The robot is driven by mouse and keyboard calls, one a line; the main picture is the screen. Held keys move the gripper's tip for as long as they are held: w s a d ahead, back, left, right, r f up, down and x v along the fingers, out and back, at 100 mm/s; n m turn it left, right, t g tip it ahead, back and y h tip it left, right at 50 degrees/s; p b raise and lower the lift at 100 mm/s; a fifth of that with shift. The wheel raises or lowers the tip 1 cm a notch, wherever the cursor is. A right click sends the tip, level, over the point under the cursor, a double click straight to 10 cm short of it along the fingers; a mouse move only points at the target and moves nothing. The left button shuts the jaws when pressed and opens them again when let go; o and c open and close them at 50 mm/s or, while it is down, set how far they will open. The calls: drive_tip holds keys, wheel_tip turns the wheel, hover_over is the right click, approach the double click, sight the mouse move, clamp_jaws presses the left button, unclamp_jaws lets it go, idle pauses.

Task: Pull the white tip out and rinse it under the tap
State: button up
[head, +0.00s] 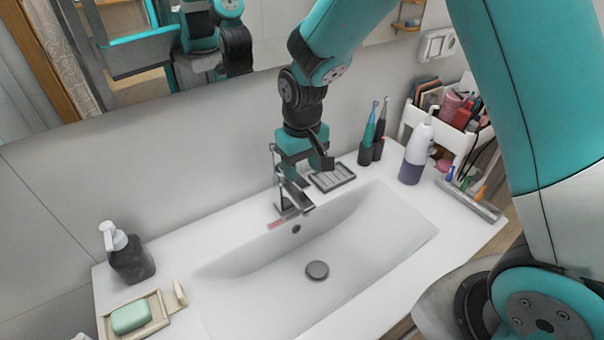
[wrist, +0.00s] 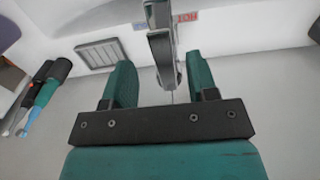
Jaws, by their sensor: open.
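The chrome tap (head: 293,197) stands at the back edge of the white sink (head: 345,235). My gripper (head: 304,165) is above and just behind the tap in the head view, pointing down. In the wrist view my gripper (wrist: 160,68) is open, its two teal fingers on either side of the tap (wrist: 163,50), with nothing held. A white and purple oral irrigator (head: 416,150) stands upright at the right back of the counter. I see no clear water stream.
A soap grid (head: 333,178) and a toothbrush holder (head: 368,153) with brushes stand close beside my gripper. A tray (head: 486,210) with coloured tips and a cosmetics organiser are at right. A soap dispenser (head: 130,258) and soap dish (head: 140,322) are at left. The basin is empty.

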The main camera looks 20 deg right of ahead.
sight(302, 182)
drive_tip(key=shift+f+p, duration=0.3)
drive_tip(key=shift+f, duration=1.7)
clamp_jaws()
